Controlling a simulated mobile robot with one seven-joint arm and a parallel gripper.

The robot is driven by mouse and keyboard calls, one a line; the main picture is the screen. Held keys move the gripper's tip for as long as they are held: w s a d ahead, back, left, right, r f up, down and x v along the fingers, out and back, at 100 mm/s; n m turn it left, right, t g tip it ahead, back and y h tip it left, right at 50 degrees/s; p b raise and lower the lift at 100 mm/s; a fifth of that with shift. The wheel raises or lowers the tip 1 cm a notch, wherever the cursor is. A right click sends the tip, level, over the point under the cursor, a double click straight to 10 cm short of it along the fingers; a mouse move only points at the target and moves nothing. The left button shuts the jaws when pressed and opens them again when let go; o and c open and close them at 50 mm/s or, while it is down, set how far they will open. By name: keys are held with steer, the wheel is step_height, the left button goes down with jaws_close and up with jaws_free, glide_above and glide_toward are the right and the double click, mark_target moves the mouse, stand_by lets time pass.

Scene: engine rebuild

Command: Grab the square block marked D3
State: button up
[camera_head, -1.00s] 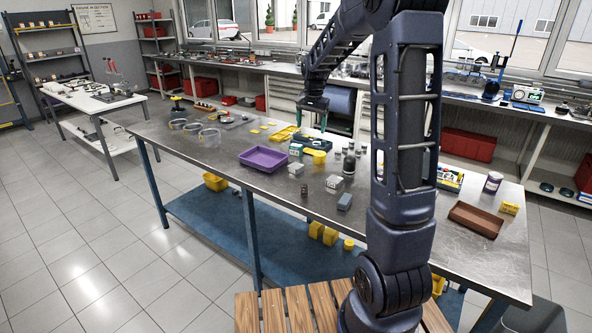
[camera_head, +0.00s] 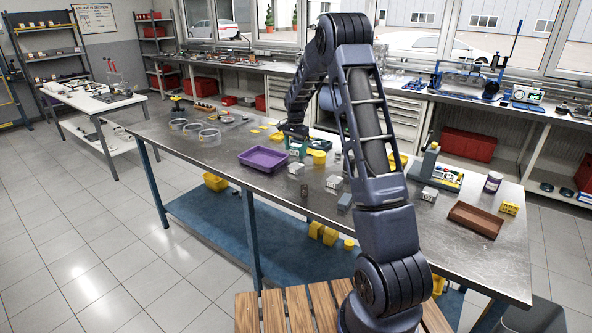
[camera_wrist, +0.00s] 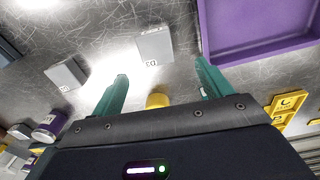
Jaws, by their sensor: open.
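The square block marked D3 (camera_wrist: 155,45) is light grey and lies on the metal workbench (camera_head: 215,160), beside the purple tray in the wrist view. Its label faces toward my gripper. My gripper (camera_wrist: 162,70) is open, with its two green fingers apart and nothing held between them. The block appears beyond the fingertips, between their lines, and is not touched. In the head view, several small grey blocks lie right of the tray, and I cannot tell which is D3.
The purple tray (camera_wrist: 265,30) is close to the right finger. Another labelled grey block (camera_wrist: 66,75) lies to the left. A yellow round object (camera_wrist: 157,100) shows between the finger bases. A yellow tray (camera_wrist: 285,105) is at lower right. A brown tray (camera_head: 475,219) is at the bench's right end.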

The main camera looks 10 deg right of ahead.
mark_target(296, 165)
step_height(296, 165, down, 3)
steer(key=shift+f, duration=0.2)
steer(key=shift+s+f, duration=0.2)
steer(key=shift+f, duration=1.15)
steer(key=shift+s+f, duration=0.15)
steer(key=shift+f, duration=1.15)
steer(key=c, duration=1.2)
steer(key=shift+c, duration=0.2)
steer(key=shift+r, duration=0.15)
